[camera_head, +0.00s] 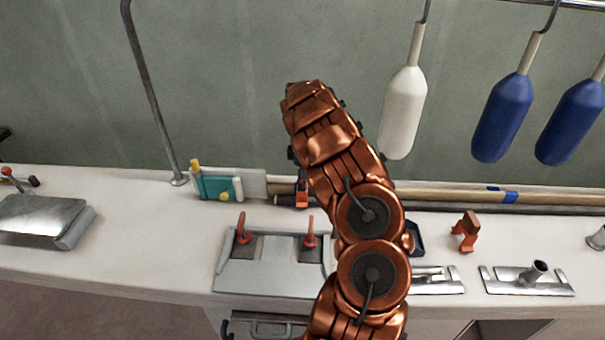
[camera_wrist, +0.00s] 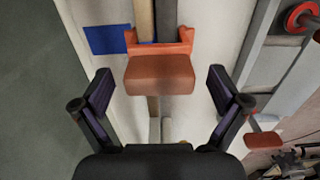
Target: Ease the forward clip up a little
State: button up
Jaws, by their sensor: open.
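In the wrist view an orange clip (camera_wrist: 160,75) sits across the poles (camera_wrist: 146,18), with its broad block toward the camera. My gripper (camera_wrist: 160,76) is open, one finger on each side of the clip, with a visible gap at both sides. In the head view an orange clip (camera_head: 301,194) shows at the poles, just left of my arm. It seems to be the same clip. A second orange clip (camera_head: 466,231) stands on the deck at the right, in front of the poles. My gripper is hidden behind my arm in the head view.
A grey hatch with red levers (camera_head: 241,229) lies close in front of the clip. A teal and white set of items (camera_head: 221,185) stands to the left. White (camera_head: 403,112) and blue (camera_head: 502,117) fenders hang at the right. Metal plates (camera_head: 527,281) lie on the front deck.

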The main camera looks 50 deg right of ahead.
jog(key=c, duration=1.6)
jog(key=shift+r, duration=0.4)
jog(key=shift+r, duration=0.3)
dwell(0.4)
jog(key=o, duration=1.6)
